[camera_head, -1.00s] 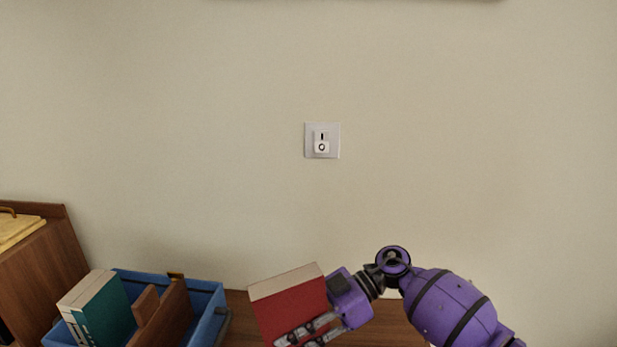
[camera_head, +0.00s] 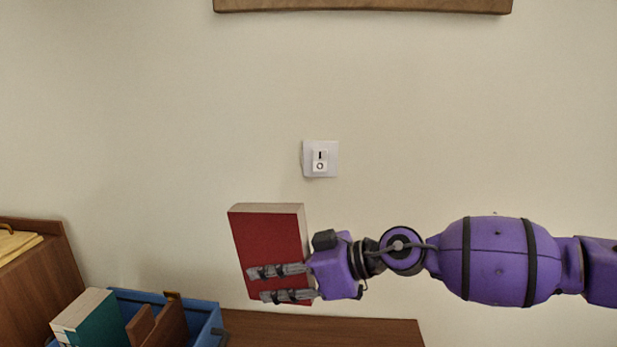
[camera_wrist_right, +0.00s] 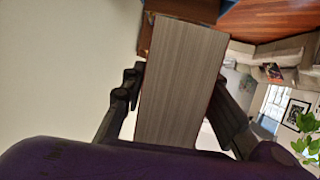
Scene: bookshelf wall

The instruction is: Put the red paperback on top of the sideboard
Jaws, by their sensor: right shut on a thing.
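The red paperback (camera_head: 268,240) is held upright, slightly tilted, in front of the wall in the head view. My right gripper (camera_head: 280,282) is shut on it, with its fingers across the lower part of the cover. In the right wrist view the book's striped page edge (camera_wrist_right: 182,85) lies between the two fingers of the right gripper (camera_wrist_right: 180,95). The sideboard's brown wooden top (camera_head: 330,329) shows below the book; the book appears raised above it. My left gripper is not in view.
A blue crate (camera_head: 207,320) holding a teal book (camera_head: 92,318) and brown wooden pieces (camera_head: 160,326) stands at the lower left. A wooden cabinet (camera_head: 40,275) is at the far left. A wall switch (camera_head: 320,158) is behind. The sideboard top right of the crate looks clear.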

